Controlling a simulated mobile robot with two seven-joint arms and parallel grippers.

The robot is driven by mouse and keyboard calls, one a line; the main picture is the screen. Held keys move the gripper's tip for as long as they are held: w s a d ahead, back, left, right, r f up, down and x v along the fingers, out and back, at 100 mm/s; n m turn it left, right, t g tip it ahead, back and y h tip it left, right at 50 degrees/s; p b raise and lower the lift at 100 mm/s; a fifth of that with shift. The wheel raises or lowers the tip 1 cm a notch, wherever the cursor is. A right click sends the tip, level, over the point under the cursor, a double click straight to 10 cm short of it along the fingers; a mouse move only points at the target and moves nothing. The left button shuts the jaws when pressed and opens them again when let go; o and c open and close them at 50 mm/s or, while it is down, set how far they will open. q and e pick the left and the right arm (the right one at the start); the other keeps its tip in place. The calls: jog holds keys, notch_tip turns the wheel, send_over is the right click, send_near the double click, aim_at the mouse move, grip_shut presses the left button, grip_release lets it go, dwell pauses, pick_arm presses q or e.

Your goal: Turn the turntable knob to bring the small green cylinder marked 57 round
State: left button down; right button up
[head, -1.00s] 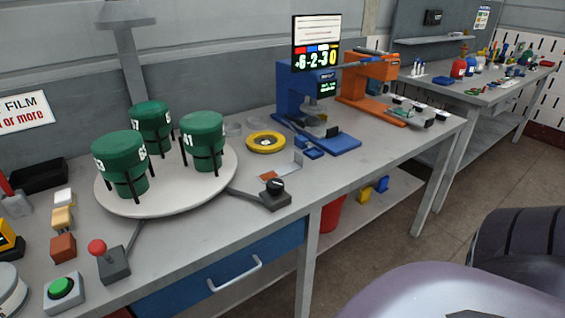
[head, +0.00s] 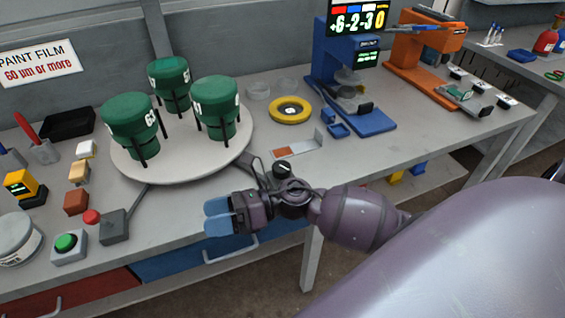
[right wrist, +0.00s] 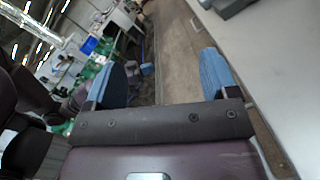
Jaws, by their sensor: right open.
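The round white turntable (head: 190,166) carries three green cylinders in black holders. The left cylinder (head: 130,115) seems marked 63. The right one (head: 215,98) has a mark I cannot read surely. The back one (head: 169,75) is partly hidden and seems to be 57. The black turntable knob (head: 283,169) sits at the right, its base partly hidden by my right arm. My right gripper (head: 217,216) is open and empty at the table's front edge, left of and nearer than the knob. In the right wrist view its blue fingers (right wrist: 165,78) are apart. My left gripper is not in view.
A red-ball lever (head: 92,216) and a green button box (head: 67,245) stand at the front left. A yellow ring (head: 290,110) and a blue stand (head: 345,85) are behind and right of the knob.

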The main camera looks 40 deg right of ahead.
jog(key=d+n+g+h+p, duration=0.2)
jog(key=d+n+g+h, duration=0.3)
jog(key=n, duration=0.6)
jog(key=n+g+h+p, duration=0.1)
jog(key=n+h+p, duration=0.1)
jog(key=n+h, duration=0.95)
send_near(281, 166)
jog(key=shift+m+h, duration=0.25)
jog(key=shift+h, duration=0.2)
jog(key=f, duration=0.6)
jog(key=f+p, duration=0.1)
jog(key=f, duration=0.2)
jog(key=shift+a, duration=0.35)
jog(key=shift+f, duration=0.6)
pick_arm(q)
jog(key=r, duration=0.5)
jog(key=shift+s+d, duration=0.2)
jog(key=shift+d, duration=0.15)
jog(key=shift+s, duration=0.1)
pick_arm(e)
jog(key=shift+c, duration=0.2)
jog(key=c, duration=0.9)
